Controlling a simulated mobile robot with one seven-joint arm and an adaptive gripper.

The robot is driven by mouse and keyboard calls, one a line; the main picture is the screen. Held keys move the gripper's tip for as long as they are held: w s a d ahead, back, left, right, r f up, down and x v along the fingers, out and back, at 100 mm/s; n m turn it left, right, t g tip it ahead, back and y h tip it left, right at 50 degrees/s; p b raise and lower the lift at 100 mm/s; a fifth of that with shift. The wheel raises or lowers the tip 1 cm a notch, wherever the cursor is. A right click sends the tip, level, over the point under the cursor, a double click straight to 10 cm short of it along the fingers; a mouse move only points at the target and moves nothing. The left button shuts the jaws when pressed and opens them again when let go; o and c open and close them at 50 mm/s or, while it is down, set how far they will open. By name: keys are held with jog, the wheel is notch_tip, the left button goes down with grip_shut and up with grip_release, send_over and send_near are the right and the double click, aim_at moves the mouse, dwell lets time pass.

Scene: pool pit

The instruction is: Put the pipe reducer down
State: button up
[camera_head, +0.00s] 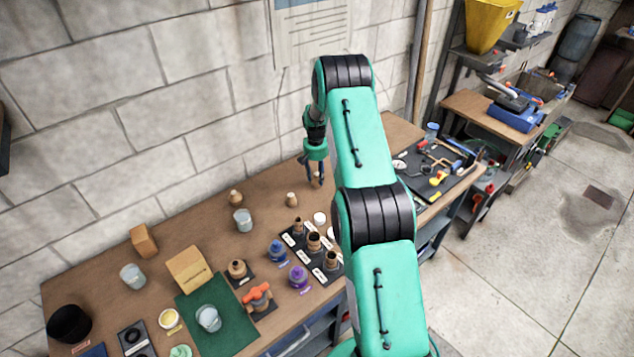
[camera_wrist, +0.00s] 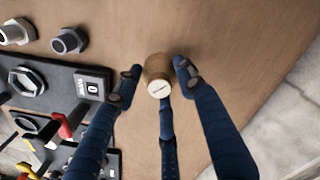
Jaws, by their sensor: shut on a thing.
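The pipe reducer (camera_wrist: 157,72) is a short tan-brown round piece with a pale end bearing a small dark marking. In the wrist view it sits between the fingers of my gripper (camera_wrist: 156,84), which is shut on it, with dark blue fingers around it. In the head view my gripper (camera_head: 316,176) points down over the back of the wooden bench (camera_head: 215,225), near the wall. The reducer is mostly hidden by the fingers there. I cannot tell whether it touches the bench top.
Bare wood surrounds the reducer in the wrist view. In the head view, a tan fitting (camera_head: 292,199), a glass (camera_head: 242,221) and several labelled fittings (camera_head: 313,242) stand left and in front.

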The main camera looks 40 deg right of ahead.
aim_at(317, 181)
jog(key=shift+f, duration=1.75)
jog(key=shift+f, duration=0.2)
jog(key=o, duration=1.2)
jog(key=shift+r, duration=0.2)
notch_tip(317, 181, up, 12)
jog(key=shift+w+a+f, duration=0.1)
jog(key=shift+a, duration=0.05)
